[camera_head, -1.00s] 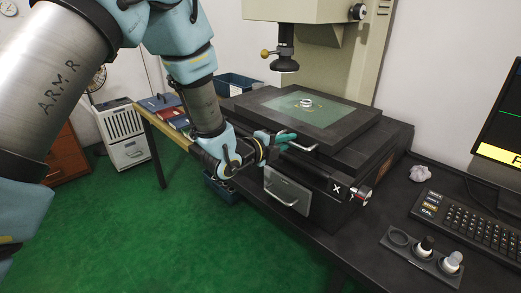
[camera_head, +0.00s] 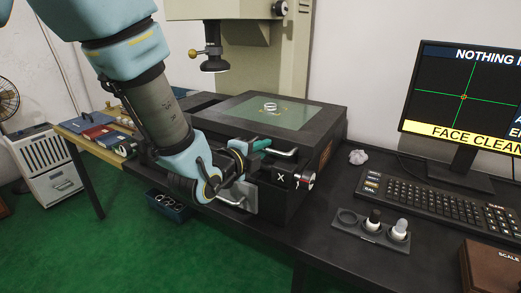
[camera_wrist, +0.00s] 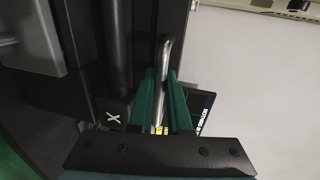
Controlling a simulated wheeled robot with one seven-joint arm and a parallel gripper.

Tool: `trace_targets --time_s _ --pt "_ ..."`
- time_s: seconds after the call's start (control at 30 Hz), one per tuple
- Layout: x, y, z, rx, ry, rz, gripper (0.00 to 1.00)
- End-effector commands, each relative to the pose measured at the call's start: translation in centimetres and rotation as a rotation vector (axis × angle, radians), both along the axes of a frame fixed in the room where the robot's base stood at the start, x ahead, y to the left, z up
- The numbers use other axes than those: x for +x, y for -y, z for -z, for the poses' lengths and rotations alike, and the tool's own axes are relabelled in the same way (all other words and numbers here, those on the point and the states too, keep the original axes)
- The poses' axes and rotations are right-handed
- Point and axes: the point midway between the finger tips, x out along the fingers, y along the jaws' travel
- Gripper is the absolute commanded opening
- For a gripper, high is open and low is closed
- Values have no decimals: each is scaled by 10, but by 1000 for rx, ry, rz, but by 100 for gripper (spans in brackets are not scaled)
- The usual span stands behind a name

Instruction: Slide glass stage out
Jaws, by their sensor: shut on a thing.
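The glass stage (camera_head: 304,113) is a dark frame with a greenish glass pane, lying on the black measuring machine under the lens head. A metal ring (camera_head: 270,106) rests on the glass. A silver bar handle (camera_head: 277,152) sticks out at the stage's front edge; it also shows in the wrist view (camera_wrist: 163,58). My gripper (camera_head: 266,145) has green fingers and is at this handle. In the wrist view the green fingers (camera_wrist: 163,85) are closed around the handle bar. The exact contact of the fingertips is partly hidden.
The lens head (camera_head: 214,63) hangs above the stage. Below it are an X knob (camera_head: 304,180) and a metal front plate (camera_head: 243,197). Open green floor lies in front.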

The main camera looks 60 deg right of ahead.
Motion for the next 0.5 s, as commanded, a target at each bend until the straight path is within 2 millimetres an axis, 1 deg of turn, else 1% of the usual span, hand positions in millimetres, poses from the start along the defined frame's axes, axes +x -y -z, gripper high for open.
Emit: trace_targets --time_s 0.03,0.13,0.17,0.2,0.4,0.5 --pt "-4 -1 1 3 -1 7 0" --pt "-4 0 1 3 -1 8 0" --pt "-4 0 1 3 -2 9 18" --pt "-4 0 1 3 -2 9 23" --pt "-3 0 1 1 -1 6 45" --pt "-2 0 0 1 -1 5 46"
